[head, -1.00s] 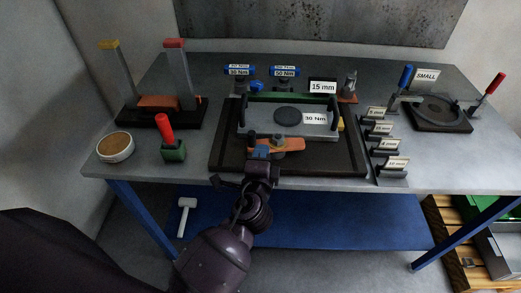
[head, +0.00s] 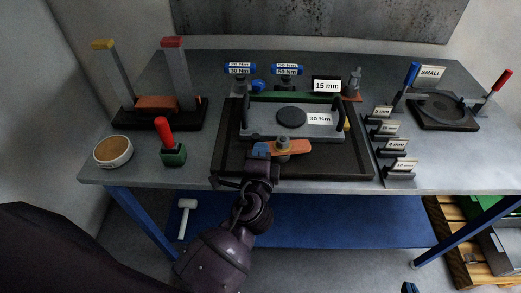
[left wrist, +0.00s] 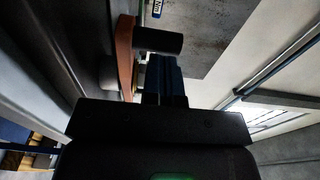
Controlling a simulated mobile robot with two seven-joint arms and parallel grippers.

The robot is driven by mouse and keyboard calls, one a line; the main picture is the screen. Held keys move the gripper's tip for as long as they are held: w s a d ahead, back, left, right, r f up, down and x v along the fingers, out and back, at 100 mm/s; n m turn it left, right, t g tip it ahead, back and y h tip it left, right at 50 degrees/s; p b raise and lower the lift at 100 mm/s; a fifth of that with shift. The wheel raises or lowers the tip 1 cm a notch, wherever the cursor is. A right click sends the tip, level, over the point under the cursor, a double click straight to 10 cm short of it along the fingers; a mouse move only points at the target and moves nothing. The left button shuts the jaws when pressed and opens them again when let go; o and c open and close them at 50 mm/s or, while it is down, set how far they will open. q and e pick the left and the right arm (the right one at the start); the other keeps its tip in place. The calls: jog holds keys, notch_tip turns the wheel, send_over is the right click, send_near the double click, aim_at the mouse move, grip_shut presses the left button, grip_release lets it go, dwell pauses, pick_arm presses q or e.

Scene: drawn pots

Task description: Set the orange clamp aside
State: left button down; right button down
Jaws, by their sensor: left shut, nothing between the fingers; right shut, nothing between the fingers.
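The orange clamp (head: 298,147) is a flat bar with a grey knob, at the front edge of the grey plate in the dark tray (head: 225,160). My left gripper (head: 261,150) is shut and empty, its blue fingertips close against the clamp's left end; I cannot tell whether they touch. In the left wrist view the blue fingers (left wrist: 164,80) are together beside the orange clamp (left wrist: 125,50), with a dark cylinder across in front. My right gripper (head: 410,287) barely shows at the bottom edge, shut and far from the clamp.
The grey plate (head: 265,128) has a dark disc and a 30 Nm label. A red-handled tool in a green block (head: 173,156) and a round bowl (head: 113,151) stand left. Labelled black holders (head: 398,175) stand right of the tray. Bare table lies between tray and green block.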

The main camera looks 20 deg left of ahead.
pick_arm(q)
jog(key=shift+w+a+r+m+h+p, duration=0.1)
jog(key=shift+w+a+m+h+p, duration=0.1)
jog(key=shift+a+m+h+p, duration=0.15)
jog(key=shift+w+a+h, duration=0.35)
jog(key=shift+a, duration=0.05)
jog(key=shift+r, duration=0.1)
pick_arm(e)
jog(key=shift+s+d+r, duration=0.2)
jog(key=shift+s+r, duration=0.2)
jog(key=shift+s, duration=0.05)
jog(key=shift+w+r, duration=0.1)
jog(key=shift+w, duration=0.15)
jog(key=shift+w+r, duration=0.1)
